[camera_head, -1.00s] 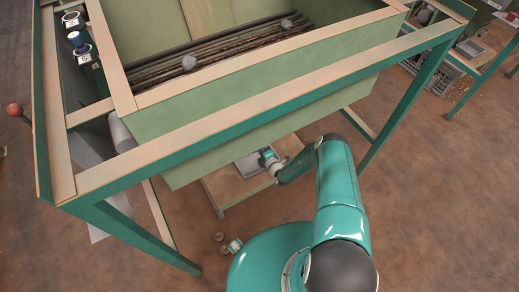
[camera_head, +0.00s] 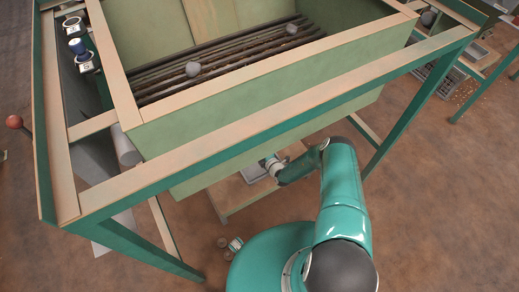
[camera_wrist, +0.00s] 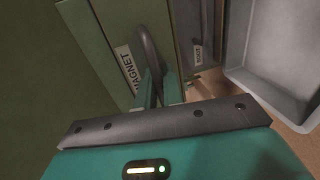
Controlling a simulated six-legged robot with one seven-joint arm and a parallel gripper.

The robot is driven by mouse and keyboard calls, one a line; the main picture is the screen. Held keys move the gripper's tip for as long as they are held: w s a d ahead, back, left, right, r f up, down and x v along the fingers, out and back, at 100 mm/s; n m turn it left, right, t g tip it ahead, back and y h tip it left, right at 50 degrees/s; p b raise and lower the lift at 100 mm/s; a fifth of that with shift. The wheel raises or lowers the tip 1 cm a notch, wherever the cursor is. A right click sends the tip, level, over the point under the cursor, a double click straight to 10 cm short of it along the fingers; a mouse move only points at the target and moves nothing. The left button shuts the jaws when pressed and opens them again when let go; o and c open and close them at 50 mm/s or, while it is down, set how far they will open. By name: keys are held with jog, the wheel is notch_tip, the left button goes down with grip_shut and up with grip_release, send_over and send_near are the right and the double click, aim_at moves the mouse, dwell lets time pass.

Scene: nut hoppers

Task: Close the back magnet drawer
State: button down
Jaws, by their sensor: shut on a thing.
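In the wrist view, a green drawer front (camera_wrist: 100,50) bears a white label reading MAGNET (camera_wrist: 127,70). A dark curved handle (camera_wrist: 150,50) stands out from it. The two fingers of my gripper (camera_wrist: 156,92) are shut on this handle. In the head view, my gripper (camera_head: 268,164) is low under the green hopper (camera_head: 270,150), and the hopper and frame hide the drawer. I cannot tell how far the drawer stands out.
A grey tray (camera_wrist: 275,75) lies to the right in the wrist view. In the head view, the green frame's legs (camera_head: 150,245) stand on either side of my arm. A dark grate (camera_head: 215,60) spans the hopper. Brown floor (camera_head: 440,210) is open at right.

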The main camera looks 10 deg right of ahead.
jog(key=shift+w+r, duration=0.15)
jog(key=c, duration=1.6)
grip_release()
jog(key=v, duration=1.4)
